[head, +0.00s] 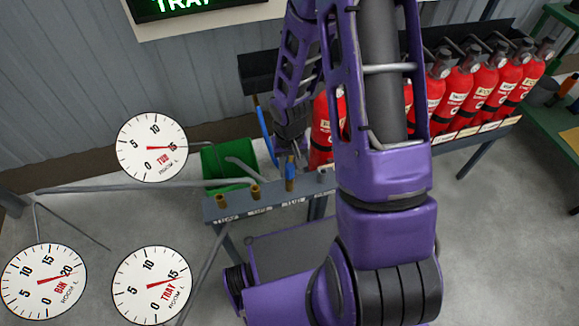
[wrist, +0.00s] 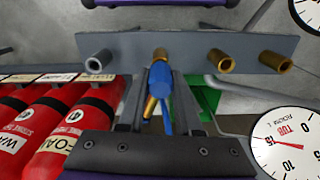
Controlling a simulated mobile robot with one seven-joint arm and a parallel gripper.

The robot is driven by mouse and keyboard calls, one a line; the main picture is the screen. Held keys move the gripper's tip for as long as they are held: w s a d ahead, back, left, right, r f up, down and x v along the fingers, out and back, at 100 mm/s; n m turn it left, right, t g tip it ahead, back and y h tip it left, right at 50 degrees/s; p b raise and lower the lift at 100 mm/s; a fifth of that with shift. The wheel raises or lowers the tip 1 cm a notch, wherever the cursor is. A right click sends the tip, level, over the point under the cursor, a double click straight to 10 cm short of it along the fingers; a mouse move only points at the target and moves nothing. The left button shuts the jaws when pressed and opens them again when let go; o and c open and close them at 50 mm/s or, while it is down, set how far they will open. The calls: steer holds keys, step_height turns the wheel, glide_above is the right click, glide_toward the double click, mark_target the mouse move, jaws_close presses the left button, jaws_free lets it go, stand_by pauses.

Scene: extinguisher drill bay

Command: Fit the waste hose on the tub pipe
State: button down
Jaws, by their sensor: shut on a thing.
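My gripper (wrist: 160,88) is shut on the blue end of the waste hose (wrist: 160,76). In the head view the blue hose end (head: 290,170) is in line with the third pipe from the left, a brass one (head: 290,186). In the wrist view that brass pipe (wrist: 160,53) shows just beyond the hose end. I cannot tell whether the hose is around the pipe or only against it. The blue hose (head: 264,128) runs back up beside my arm. The labels under the pipes are too small to read, so I cannot tell which is the tub pipe.
Other pipes stand along the grey rack (head: 240,209), including brass ones (head: 222,201) (head: 255,192) and a grey one (head: 322,175). A green tub (head: 215,163) sits behind. Red extinguishers (head: 485,80) line the right. Dials marked TUB (head: 150,135), BIN (head: 35,300) and TRAY (head: 140,300) show at left.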

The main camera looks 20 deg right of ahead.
steer(key=shift+f, duration=0.75)
stand_by(0.4)
steer(key=c, duration=0.5)
jaws_free()
step_height(320, 180, up, 17)
steer(key=p, duration=0.4)
steer(key=shift+r+p, duration=0.2)
steer(key=shift+p, duration=0.1)
